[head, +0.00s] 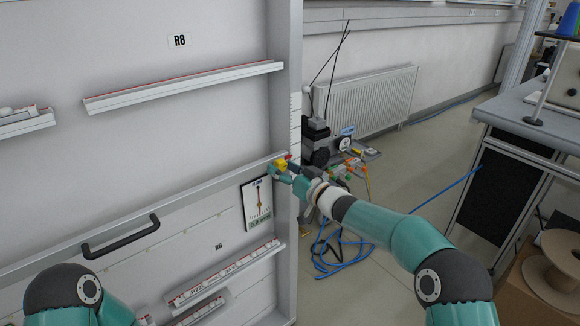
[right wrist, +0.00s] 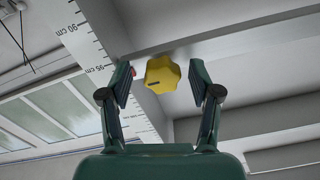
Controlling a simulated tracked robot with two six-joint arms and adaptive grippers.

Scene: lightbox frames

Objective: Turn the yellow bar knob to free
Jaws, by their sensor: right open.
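The yellow knob (head: 281,163) is on the grey rail at the right edge of the pale panel in the head view. In the right wrist view the knob (right wrist: 162,72) looks lobed rather than bar-shaped, with a small dark mark on its face. My right gripper (head: 284,171) is at the knob, its fingers open. In the right wrist view the fingertips (right wrist: 161,84) stand on either side of the knob, with gaps showing on both sides. Part of my left arm shows at the lower left of the head view; its gripper is out of view.
A black bar handle (head: 120,238) and a small card with a red pointer (head: 257,203) are on the panel's lower part. White ledges (head: 185,88) stick out from the panel. A ruler strip (right wrist: 88,48) runs along the post beside the knob. Equipment (head: 322,150) stands behind my right gripper.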

